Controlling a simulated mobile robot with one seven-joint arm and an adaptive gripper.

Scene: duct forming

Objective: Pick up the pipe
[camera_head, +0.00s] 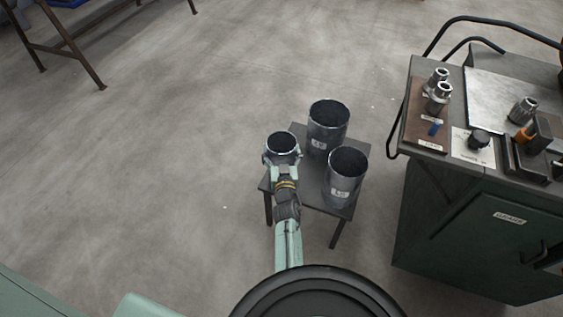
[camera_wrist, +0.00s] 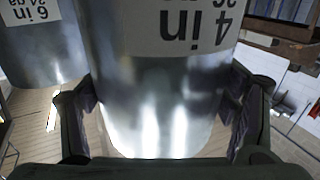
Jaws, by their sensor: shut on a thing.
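A short grey metal pipe (camera_head: 283,142) stands upright with its open end up, at the left side of a small dark stool. My gripper (camera_head: 282,163) is shut on it from the near side. In the wrist view, the shiny pipe (camera_wrist: 160,95) fills the middle between both dark fingers, with its "4 in" label upside down. Two wider pipes stand on the stool: one behind (camera_head: 328,128) and one to the right (camera_head: 345,180). A "6 in" pipe (camera_wrist: 42,55) shows at the left of the wrist view. I cannot tell whether the held pipe touches the stool.
The small stool (camera_head: 309,190) is crowded by the pipes. A dark green cabinet (camera_head: 470,220) with metal fittings and tools on top stands at the right. A rusty table frame (camera_head: 65,40) is at the upper left. The concrete floor at the left is clear.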

